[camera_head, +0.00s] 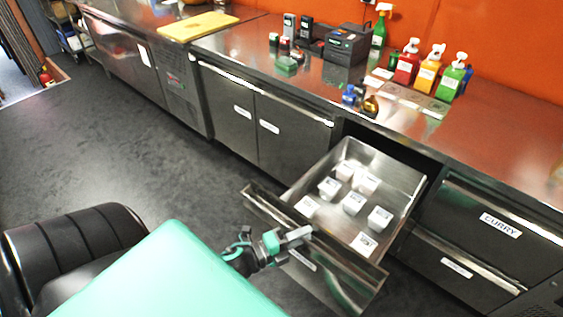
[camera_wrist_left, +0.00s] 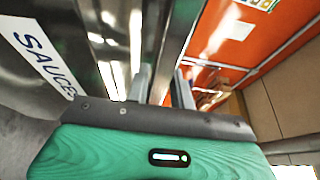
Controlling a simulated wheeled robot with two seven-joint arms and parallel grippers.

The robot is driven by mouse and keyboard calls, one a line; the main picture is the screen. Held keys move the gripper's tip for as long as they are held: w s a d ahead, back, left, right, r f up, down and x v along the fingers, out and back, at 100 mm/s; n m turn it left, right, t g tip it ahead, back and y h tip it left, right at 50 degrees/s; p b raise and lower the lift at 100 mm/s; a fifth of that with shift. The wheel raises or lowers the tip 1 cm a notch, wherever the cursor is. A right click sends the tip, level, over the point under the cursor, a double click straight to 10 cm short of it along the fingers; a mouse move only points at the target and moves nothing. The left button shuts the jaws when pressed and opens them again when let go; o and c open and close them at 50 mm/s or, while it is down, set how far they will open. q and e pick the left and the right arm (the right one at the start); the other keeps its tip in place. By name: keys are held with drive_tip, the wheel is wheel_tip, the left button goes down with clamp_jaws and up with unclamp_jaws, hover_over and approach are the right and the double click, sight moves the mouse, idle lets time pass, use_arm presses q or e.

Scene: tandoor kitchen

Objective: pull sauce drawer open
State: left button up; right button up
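The sauce drawer (camera_head: 345,288) is pulled well out from under the counter in the head view. Its open steel tray holds several small white labelled tubs (camera_head: 353,203). A "SAUCES" label (camera_wrist_left: 42,55) on its front shows in the left wrist view. My left gripper (camera_head: 300,236) is at the top edge of the drawer front. In the left wrist view its two fingers (camera_wrist_left: 162,90) stand a little apart, with the metal handle rail (camera_wrist_left: 176,35) running between them; they look shut on it. The exact contact is partly hidden. My right gripper is not in view.
A closed drawer labelled "CURRY" (camera_head: 500,225) is to the right. Closed cabinet doors (camera_head: 257,130) are to the left. The steel counter (camera_head: 520,155) above carries squeeze bottles (camera_head: 428,70), a dark appliance (camera_head: 347,45) and a yellow board (camera_head: 198,26). The dark floor (camera_head: 120,150) in front is clear.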

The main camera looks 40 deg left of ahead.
use_arm(q)
drive_tip(key=shift+s, duration=0.15)
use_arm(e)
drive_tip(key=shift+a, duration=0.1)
